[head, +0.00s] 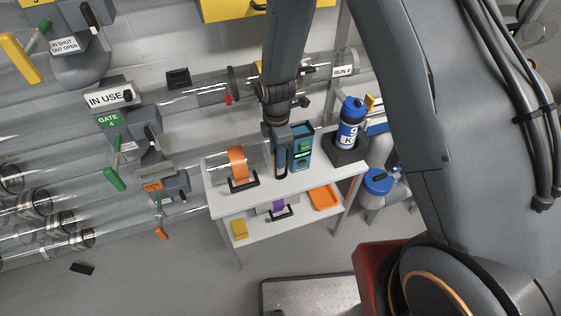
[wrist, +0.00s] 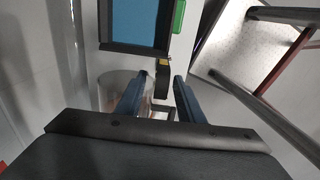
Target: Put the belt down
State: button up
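An orange belt (head: 238,163) sits around a short clear tube on a dark cradle (head: 243,183) at the left of the white table's top (head: 330,173). My gripper (head: 280,172) points down over the tabletop, just right of the orange belt. In the wrist view its two fingers (wrist: 162,78) stand apart with nothing held between them. The clear tube (wrist: 112,88) shows beside the left finger there, with its belt mostly hidden. A purple band (head: 278,205) sits on a dark cradle on the lower shelf.
A blue device (head: 302,148) stands close right of my gripper, also large in the wrist view (wrist: 134,22). A blue bottle (head: 350,122) stands in a dark holder at the table's right. An orange tray (head: 324,197) and yellow block (head: 239,228) are on the lower shelf. Clear pipes line the wall.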

jog(key=shift+f, duration=0.4)
grip_shut()
jog(key=shift+r, duration=0.15)
notch_tip(320, 180, up, 18)
jog(key=b, duration=0.3)
jog(key=shift+b, duration=0.4)
